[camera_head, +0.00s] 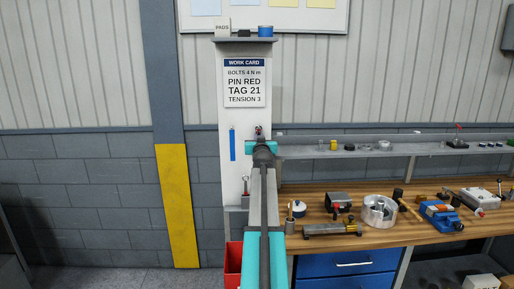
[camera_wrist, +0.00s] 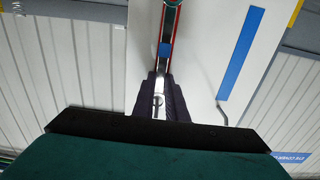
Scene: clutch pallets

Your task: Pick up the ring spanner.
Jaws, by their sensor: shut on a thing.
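My gripper (camera_head: 262,146) is in front of the white board in the head view, where my arm hides most of what it holds. In the wrist view my gripper's dark jaws (camera_wrist: 160,92) are closed on a slim silver tool with a ring-shaped end (camera_wrist: 158,103), which I take for the ring spanner. Its ring end shows between the jaws. A long narrow part with red edges and a blue band (camera_wrist: 165,50) runs on beyond the jaws; I cannot tell whether it belongs to the spanner. Whether the spanner touches the board is unclear.
The white board (camera_head: 233,180) carries a blue strip (camera_head: 232,143) and a work card (camera_head: 245,82). A bent hook (camera_wrist: 221,116) shows near the strip in the wrist view. Right stands a cluttered wooden bench (camera_head: 350,240) below a grey shelf (camera_head: 400,152). A red bin (camera_head: 233,262) is low down.

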